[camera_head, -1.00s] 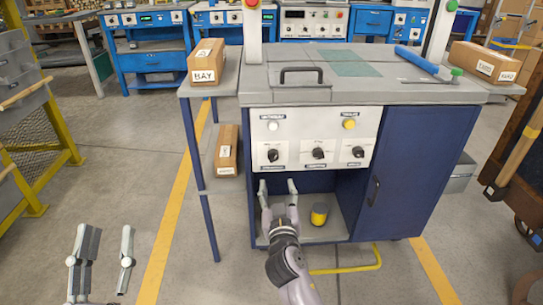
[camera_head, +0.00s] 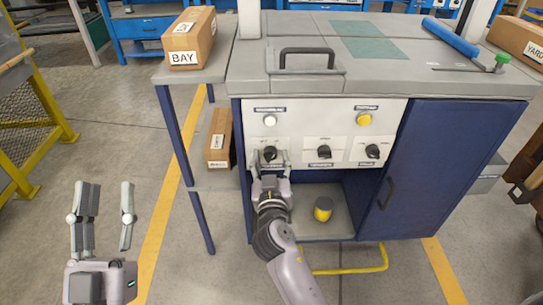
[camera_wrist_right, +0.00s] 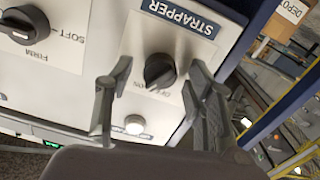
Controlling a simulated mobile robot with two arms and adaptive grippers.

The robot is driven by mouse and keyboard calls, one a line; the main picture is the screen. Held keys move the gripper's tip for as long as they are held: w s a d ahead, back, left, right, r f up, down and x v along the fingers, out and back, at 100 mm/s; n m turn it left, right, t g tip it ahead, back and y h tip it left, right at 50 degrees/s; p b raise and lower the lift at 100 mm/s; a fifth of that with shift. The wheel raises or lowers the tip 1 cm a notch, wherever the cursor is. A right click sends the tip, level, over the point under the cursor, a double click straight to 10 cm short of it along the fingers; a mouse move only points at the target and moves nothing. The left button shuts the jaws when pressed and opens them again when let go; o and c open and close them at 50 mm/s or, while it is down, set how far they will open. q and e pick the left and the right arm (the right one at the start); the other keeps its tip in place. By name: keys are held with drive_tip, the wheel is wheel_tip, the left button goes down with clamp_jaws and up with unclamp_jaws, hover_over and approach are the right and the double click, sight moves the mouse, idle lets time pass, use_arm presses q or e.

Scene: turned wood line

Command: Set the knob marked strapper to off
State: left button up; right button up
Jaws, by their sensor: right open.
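The strapper knob (camera_wrist_right: 160,70) is black and round with a raised grip bar, on a pale plate beside a blue STRAPPER label (camera_wrist_right: 180,17). In the head view it is the leftmost black knob (camera_head: 270,153) of the white panel. The small print at the knob is too blurred to read its setting surely. My right gripper (camera_head: 269,156) is open, its fingers to either side of the knob; in the wrist view the fingertips (camera_wrist_right: 157,72) flank it with gaps showing. Contact cannot be told. My left gripper (camera_head: 105,186) is open and empty above the floor at left.
Two more black knobs (camera_head: 324,152) (camera_head: 372,151) sit to the right. A white button (camera_head: 270,121) and yellow button (camera_head: 364,119) are above. A yellow-and-black can (camera_head: 323,209) stands in the open bay below. Boxes (camera_head: 190,38) (camera_head: 219,138) occupy the side shelves.

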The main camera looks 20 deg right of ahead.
drive_tip(key=c, duration=1.2)
drive_tip(key=shift+o, duration=0.2)
drive_tip(key=shift+n, duration=0.3)
drive_tip(key=shift+r+n+p, duration=0.1)
drive_tip(key=shift+n+p, duration=0.2)
drive_tip(key=shift+n, duration=0.5)
drive_tip(key=n+p, duration=0.1)
drive_tip(key=n, duration=0.4)
drive_tip(key=n+p, duration=0.1)
drive_tip(key=n, duration=0.2)
drive_tip(key=shift+n+p, duration=0.35)
drive_tip(key=shift+n, duration=0.05)
use_arm(q)
wheel_tip(320, 180, down, 15)
drive_tip(key=w+a+g+y, duration=0.1)
drive_tip(key=g+y, duration=0.2)
drive_tip(key=g, duration=0.6)
drive_tip(key=shift+w+a, duration=0.35)
use_arm(e)
drive_tip(key=shift+n, duration=0.7)
use_arm(q)
drive_tip(key=shift+r, duration=0.1)
